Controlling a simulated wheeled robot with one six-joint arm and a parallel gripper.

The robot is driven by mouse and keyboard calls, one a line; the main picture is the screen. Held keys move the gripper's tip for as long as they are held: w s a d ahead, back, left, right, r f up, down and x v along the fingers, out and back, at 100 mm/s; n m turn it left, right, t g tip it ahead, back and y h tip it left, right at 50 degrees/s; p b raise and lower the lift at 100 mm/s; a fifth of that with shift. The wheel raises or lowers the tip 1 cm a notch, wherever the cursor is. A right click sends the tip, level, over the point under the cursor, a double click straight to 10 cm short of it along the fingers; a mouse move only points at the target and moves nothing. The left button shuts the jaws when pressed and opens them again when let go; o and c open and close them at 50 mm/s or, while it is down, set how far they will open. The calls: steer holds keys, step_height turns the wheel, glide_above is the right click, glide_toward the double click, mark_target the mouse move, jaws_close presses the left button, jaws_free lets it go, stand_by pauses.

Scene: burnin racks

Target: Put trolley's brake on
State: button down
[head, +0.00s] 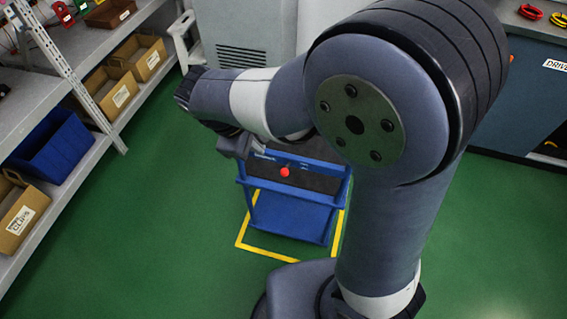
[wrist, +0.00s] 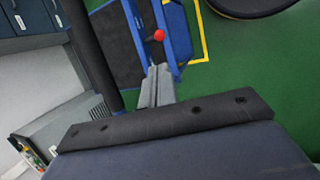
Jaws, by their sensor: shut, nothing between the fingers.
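The blue trolley (head: 290,212) stands on the green floor inside a yellow floor outline, partly hidden by my arm in the head view. A red ball-shaped knob (head: 285,172), which I take for the brake lever's end, sits at the trolley's near upper edge. The knob (wrist: 159,35) also shows in the wrist view, just beyond my fingertips. My gripper (wrist: 159,70) is shut and empty, its fingers pointing toward the knob. A small gap seems to lie between them; contact cannot be told. In the head view my gripper (head: 262,150) is just up and left of the knob.
Shelves with a blue bin (head: 52,146) and cardboard boxes (head: 138,57) line the left side. A grey vented cabinet (head: 243,35) stands behind the trolley. A dark workbench (head: 520,85) is at the right. Green floor is free around the trolley's front.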

mark_target(283, 172)
steer(key=shift+d, duration=0.1)
steer(key=x, duration=1.4)
steer(key=shift+f+b, duration=0.15)
steer(key=shift+b, duration=0.35)
